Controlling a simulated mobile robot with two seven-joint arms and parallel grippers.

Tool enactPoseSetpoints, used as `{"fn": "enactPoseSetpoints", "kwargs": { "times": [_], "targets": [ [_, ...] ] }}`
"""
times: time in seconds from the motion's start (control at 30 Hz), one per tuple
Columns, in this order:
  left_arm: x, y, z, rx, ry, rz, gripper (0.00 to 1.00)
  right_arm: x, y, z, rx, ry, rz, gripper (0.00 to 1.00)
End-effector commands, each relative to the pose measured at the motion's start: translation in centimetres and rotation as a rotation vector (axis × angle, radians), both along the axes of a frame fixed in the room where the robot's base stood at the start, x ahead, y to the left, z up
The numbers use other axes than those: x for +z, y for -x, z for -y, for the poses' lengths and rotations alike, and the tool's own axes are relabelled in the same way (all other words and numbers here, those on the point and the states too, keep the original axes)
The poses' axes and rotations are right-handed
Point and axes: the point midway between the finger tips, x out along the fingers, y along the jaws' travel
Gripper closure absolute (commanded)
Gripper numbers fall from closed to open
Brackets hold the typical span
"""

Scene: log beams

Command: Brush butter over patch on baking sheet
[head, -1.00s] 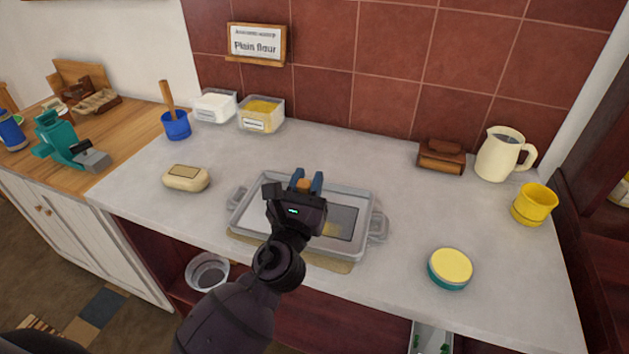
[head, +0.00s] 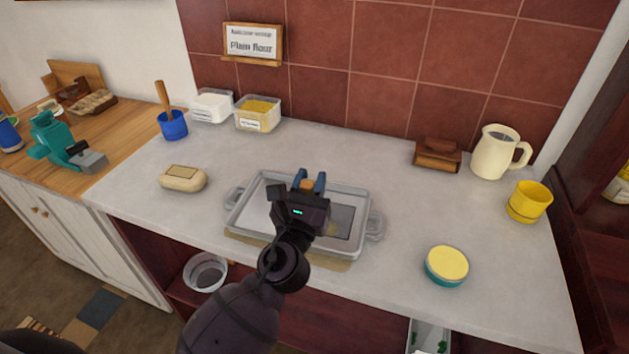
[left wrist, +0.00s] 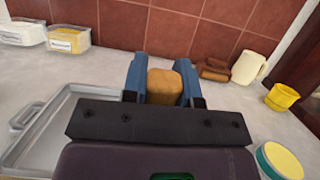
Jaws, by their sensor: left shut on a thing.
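The grey baking sheet (head: 250,205) lies on the counter, with a dark grey patch (head: 343,220) on its right part. It also shows at the left in the left wrist view (left wrist: 32,128). My left gripper (head: 309,184) is over the sheet, shut on a brown wooden piece (left wrist: 163,87), which looks like the brush's handle. The brush's lower end is hidden by the gripper, and so is part of the patch. I cannot tell whether the brush touches the patch. The butter, a yellow round top in a teal dish (head: 447,265), stands right of the sheet. My right gripper is not in view.
A butter-coloured block (head: 183,179) lies left of the sheet. A blue pot (head: 173,125) and two tubs, white (head: 211,106) and yellow (head: 258,114), stand behind. A brown wooden object (head: 437,155), cream jug (head: 497,153) and yellow cup (head: 529,202) stand right. Counter between is clear.

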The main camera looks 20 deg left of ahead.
Motion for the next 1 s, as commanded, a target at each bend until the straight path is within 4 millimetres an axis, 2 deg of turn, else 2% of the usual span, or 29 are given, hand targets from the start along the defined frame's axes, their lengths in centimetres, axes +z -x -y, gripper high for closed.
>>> {"fn": "enactPoseSetpoints", "kwargs": {
  "times": [0.37,1.0],
  "targets": [
    [0.1,-0.2,-0.1,0.000,0.000,0.001,0.97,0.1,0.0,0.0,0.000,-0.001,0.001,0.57],
    [0.1,-3.6,-0.2,0.000,0.000,0.001,0.97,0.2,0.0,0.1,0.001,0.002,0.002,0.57]
  ]
}}
